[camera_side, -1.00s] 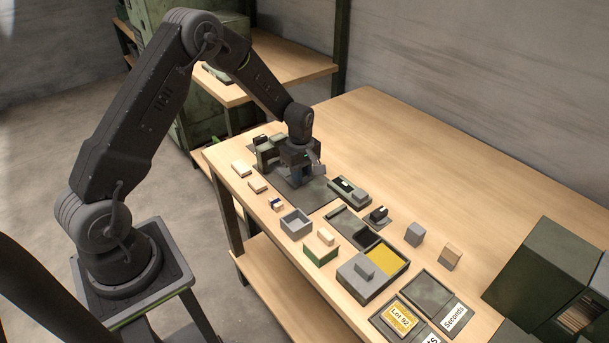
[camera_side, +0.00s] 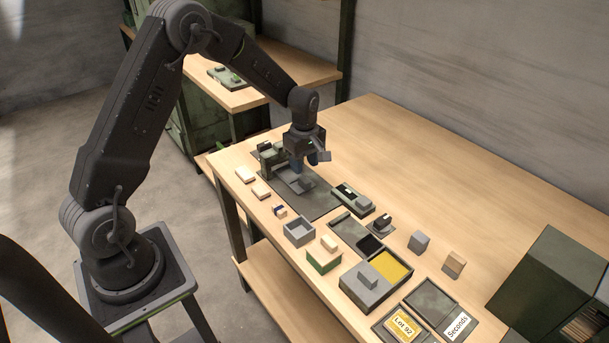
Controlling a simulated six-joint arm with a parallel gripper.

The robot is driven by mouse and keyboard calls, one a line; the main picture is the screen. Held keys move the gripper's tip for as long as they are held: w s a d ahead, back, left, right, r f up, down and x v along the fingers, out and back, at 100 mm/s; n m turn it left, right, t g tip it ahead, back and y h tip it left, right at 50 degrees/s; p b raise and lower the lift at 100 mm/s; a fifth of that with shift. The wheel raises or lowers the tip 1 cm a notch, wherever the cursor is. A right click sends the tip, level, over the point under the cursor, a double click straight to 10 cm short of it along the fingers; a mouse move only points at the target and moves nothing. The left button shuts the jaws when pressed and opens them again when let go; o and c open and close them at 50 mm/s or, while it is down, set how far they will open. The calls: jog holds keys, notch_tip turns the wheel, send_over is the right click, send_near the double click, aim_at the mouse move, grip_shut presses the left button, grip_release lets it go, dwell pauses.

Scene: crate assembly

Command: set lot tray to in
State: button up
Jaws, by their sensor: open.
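My gripper (camera_side: 309,161) is open, with its dark fingers pointing down above the dark mat (camera_side: 322,203) at the back left of the bench. A small grey piece (camera_side: 300,184) lies on the mat just below the fingers, apart from them. A yellow "Lot 92" card (camera_side: 402,326) lies in a shallow dark tray (camera_side: 382,324) at the front right, far from my gripper. A grey box (camera_side: 352,290) behind it holds a grey block with a knob (camera_side: 367,281) beside a yellow area (camera_side: 391,267). I cannot tell which of these is the lot tray.
A dark fixture (camera_side: 270,158) stands left of my gripper. A green crate (camera_side: 550,262) is at right. The back of the bench is clear.

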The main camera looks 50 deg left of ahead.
aim_at(305, 180)
notch_tip(305, 180, up, 8)
dwell(0.4)
jog(key=f, duration=1.4)
jog(key=shift+d, duration=0.25)
grip_shut()
jog(key=shift+a, duration=0.1)
